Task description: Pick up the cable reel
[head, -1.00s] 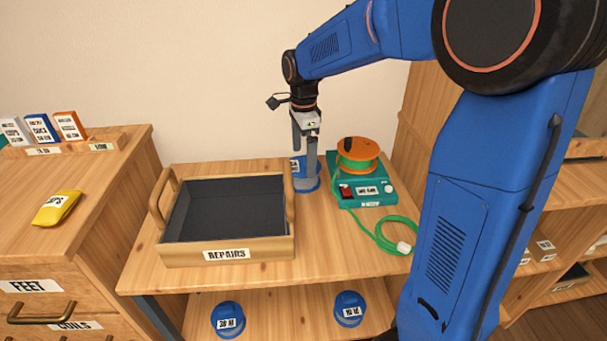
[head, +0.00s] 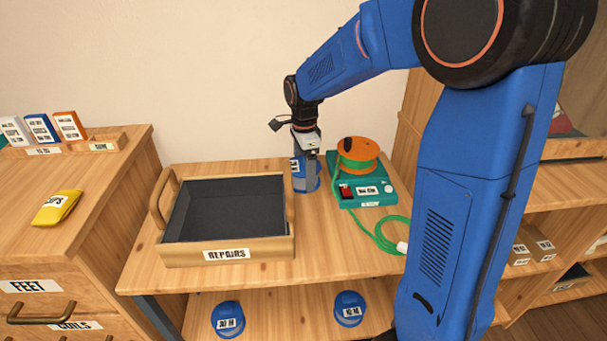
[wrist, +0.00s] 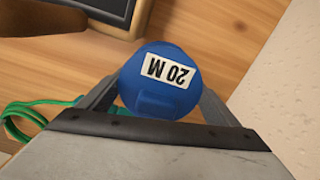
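An orange reel wound with green cable (head: 357,160) sits on a teal box at the right of the bench top. A blue round-topped item (head: 308,184) stands on the bench just left of it, near the back wall. In the wrist view the blue item (wrist: 160,80) carries a white "20 M" label. My gripper (wrist: 158,95) is open, pointing down, with one finger on each side of the blue item. The item's lower part is hidden in the wrist view.
A wooden "REPAIRS" tray (head: 228,254) with a dark, empty inside stands close to the left of my gripper. The teal box (head: 375,188) is close on the right, with loose green cable (head: 383,238) in front. Two more blue items (head: 228,320) (head: 349,309) are on the lower shelf.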

